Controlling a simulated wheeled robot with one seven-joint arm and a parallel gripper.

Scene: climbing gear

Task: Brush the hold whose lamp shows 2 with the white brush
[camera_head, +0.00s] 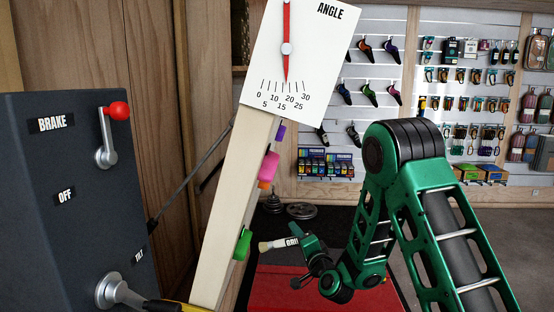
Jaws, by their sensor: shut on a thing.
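My gripper (304,244) is shut on a small brush with pale bristles and a light, dark-lettered body (279,244). The bristles point left, towards the climbing board (238,190), with a gap between them and the green hold (242,245) low on the board. Above it on the board's right face are an orange hold (264,184), a pink hold (269,166) and a purple hold (281,132). The board is seen nearly edge-on, so its climbing face is mostly hidden. I see no lamps or lamp numbers.
A dark control box (65,220) with a red-knobbed lever (117,111) stands at left. An angle dial (300,60) tops the board; its needle is near 20. A red mat (325,285) lies below my gripper. Weight plates (301,211) and gear shelves (470,90) are behind.

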